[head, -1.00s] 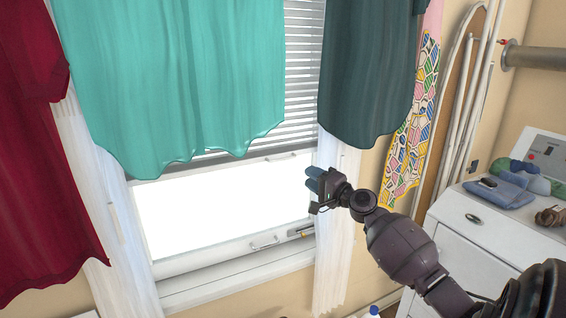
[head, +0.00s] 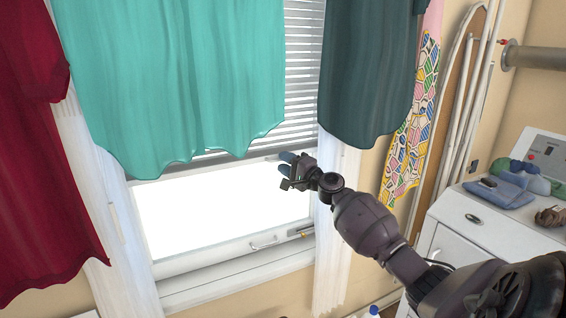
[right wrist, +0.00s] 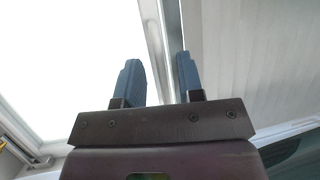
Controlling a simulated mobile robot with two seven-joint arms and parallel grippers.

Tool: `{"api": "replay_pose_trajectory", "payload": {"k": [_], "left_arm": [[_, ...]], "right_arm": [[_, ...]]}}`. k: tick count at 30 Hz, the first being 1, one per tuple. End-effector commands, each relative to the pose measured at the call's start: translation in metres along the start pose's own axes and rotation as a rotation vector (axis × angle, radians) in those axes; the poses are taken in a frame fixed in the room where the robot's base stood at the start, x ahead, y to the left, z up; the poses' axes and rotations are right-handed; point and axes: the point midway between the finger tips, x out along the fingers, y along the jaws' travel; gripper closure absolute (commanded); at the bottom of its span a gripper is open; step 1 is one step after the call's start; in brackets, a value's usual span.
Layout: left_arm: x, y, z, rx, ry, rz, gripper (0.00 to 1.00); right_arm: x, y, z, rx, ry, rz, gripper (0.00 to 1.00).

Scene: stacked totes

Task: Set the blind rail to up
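The white slatted blind (head: 302,75) hangs in the window, partly hidden by a teal garment. Its bottom rail (head: 265,149) runs across above the bright pane, low on the blind. My right gripper (head: 284,163) is in front of the window near the right end of the rail. In the right wrist view its two blue fingers (right wrist: 160,75) are apart with nothing held. A pale strip, which looks like the rail or window frame (right wrist: 153,30), runs beyond and between the fingertips. Whether the fingers straddle the rail, I cannot tell. My left gripper is not in view.
A teal garment (head: 180,80), a dark green one (head: 365,75) and a red one (head: 40,170) hang before the window. A window handle (head: 264,244) is below. A white cabinet (head: 470,240) stands at right. An ironing board (head: 410,130) leans on the wall.

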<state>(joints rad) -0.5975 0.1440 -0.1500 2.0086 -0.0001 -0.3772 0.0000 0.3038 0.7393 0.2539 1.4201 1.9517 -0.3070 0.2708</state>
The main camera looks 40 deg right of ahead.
Motion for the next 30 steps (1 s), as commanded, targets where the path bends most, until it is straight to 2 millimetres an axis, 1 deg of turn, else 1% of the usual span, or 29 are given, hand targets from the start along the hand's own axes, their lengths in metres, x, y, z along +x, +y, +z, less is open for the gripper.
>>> {"api": "replay_pose_trajectory", "payload": {"k": [1, 5, 14, 17, 21, 30], "left_arm": [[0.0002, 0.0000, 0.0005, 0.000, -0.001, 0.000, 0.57], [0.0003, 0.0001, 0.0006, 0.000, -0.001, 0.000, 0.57], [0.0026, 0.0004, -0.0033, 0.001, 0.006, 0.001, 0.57], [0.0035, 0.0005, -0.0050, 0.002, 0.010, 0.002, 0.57], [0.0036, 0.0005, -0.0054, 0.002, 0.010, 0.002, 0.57], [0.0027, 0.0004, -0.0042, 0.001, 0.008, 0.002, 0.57]], "right_arm": [[0.0042, -0.0002, -0.0005, 0.000, 0.001, 0.000, 0.65], [0.0098, -0.0002, -0.0004, 0.001, 0.001, 0.000, 0.65], [0.0112, -0.0002, -0.0003, 0.000, 0.000, 0.000, 0.65], [0.0111, -0.0002, -0.0003, 0.000, 0.000, 0.000, 0.79], [0.0111, -0.0003, -0.0003, 0.000, 0.000, 0.000, 1.00], [0.0114, -0.0007, -0.0003, 0.000, 0.000, 0.000, 1.00]]}}
